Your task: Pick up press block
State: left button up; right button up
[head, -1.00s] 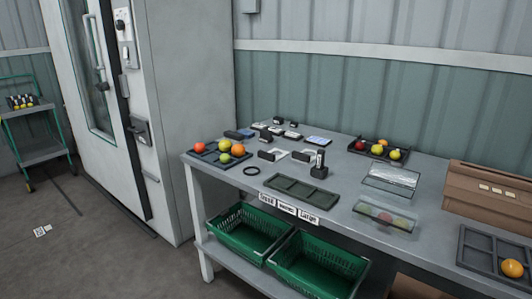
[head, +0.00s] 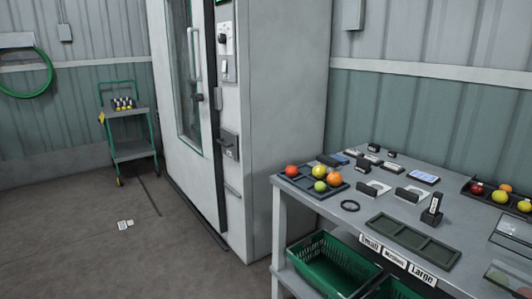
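Several small dark blocks stand on the grey workbench (head: 300,199) at the right of the head view. One dark block (head: 366,188) sits by a pale plate, and a similar dark block (head: 406,195) sits to its right. A taller black upright piece (head: 433,208) with a pale face stands nearer the front edge. More small dark pieces lie toward the back of the bench. I cannot tell which of these is the press block. Neither of my grippers is in view.
A green crate (head: 318,264) sits below. A tall white cabinet (head: 272,130) stands left of the bench. A green trolley (head: 130,150) stands farther left; floor between is mostly clear.

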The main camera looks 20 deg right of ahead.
aim_at(364, 165)
jog(key=u, duration=0.55)
jog(key=i, duration=2.05)
jog(key=z, duration=1.2)
jog(key=i, duration=1.2)
jog(key=z, duration=1.25)
